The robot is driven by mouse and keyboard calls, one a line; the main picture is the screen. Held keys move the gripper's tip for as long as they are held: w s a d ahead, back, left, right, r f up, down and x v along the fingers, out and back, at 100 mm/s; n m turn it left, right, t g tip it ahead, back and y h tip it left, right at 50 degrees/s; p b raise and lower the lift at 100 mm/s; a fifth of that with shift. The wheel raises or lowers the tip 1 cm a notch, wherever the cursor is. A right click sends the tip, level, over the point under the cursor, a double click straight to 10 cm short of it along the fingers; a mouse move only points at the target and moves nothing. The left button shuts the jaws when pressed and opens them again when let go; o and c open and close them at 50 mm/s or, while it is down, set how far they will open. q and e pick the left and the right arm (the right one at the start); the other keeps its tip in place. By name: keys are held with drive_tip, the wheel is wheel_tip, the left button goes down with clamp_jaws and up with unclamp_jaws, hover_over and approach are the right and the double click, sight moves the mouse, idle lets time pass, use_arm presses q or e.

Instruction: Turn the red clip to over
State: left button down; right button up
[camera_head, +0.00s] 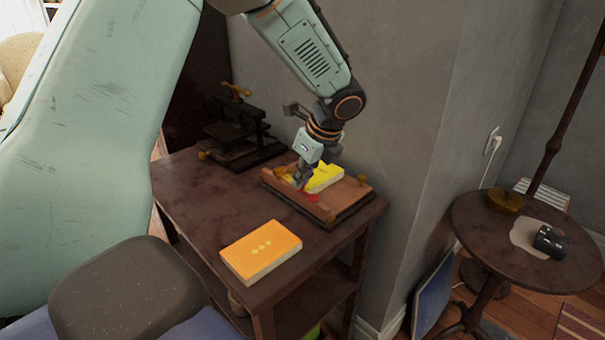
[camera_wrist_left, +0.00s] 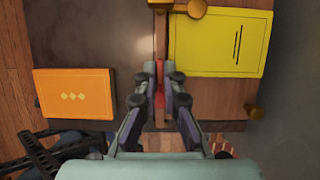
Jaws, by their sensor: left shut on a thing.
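The red clip (camera_head: 313,197) is at the front edge of a wooden board (camera_head: 345,197) on the dark side table. It also shows in the left wrist view (camera_wrist_left: 160,76), between my fingers. My left gripper (camera_head: 301,179) reaches down from above and is shut on the red clip. Its fingers show in the wrist view (camera_wrist_left: 160,85) on both sides of the clip and hide part of it. A yellow book (camera_head: 326,178) lies on the board beside the clip. My right gripper is not in view.
An orange book (camera_head: 260,250) lies near the front of the side table (camera_head: 195,190). A dark iron press (camera_head: 237,135) stands at the back left, near the wall. A round table (camera_head: 500,245) with small objects is at the right. The table's middle left is bare.

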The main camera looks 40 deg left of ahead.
use_arm(q)
drive_tip(key=n+g+p, duration=0.1)
drive_tip(key=n+p, duration=0.1)
drive_tip(key=p, duration=0.2)
drive_tip(key=n+g+p, duration=0.1)
drive_tip(key=n+p, duration=0.2)
drive_tip(key=p, duration=0.1)
drive_tip(key=n+g+p, duration=0.1)
drive_tip(key=n+p, duration=0.1)
drive_tip(key=p, duration=0.1)
drive_tip(key=shift+w+a+r+n+h+p, duration=0.1)
drive_tip(key=shift+w+r+n+h+p, duration=0.1)
drive_tip(key=shift+w+n+h+p, duration=0.15)
drive_tip(key=shift+a+n+h+p, duration=0.1)
drive_tip(key=shift+n+h+p, duration=0.15)
drive_tip(key=shift+n+p, duration=0.6)
drive_tip(key=n+g, duration=0.1)
drive_tip(key=n, duration=0.2)
drive_tip(key=shift+w+f+h+p, duration=0.1)
drive_tip(key=shift+f+h+p, duration=0.05)
drive_tip(key=shift+h+p, duration=0.2)
drive_tip(key=n, duration=0.1)
drive_tip(key=n+h, duration=0.1)
drive_tip(key=n, duration=0.1)
drive_tip(key=n+h, duration=0.1)
drive_tip(key=n, duration=0.1)
drive_tip(key=shift+w+a+g, duration=0.1)
drive_tip(key=shift+a+g, duration=0.15)
drive_tip(key=shift+g, duration=0.05)
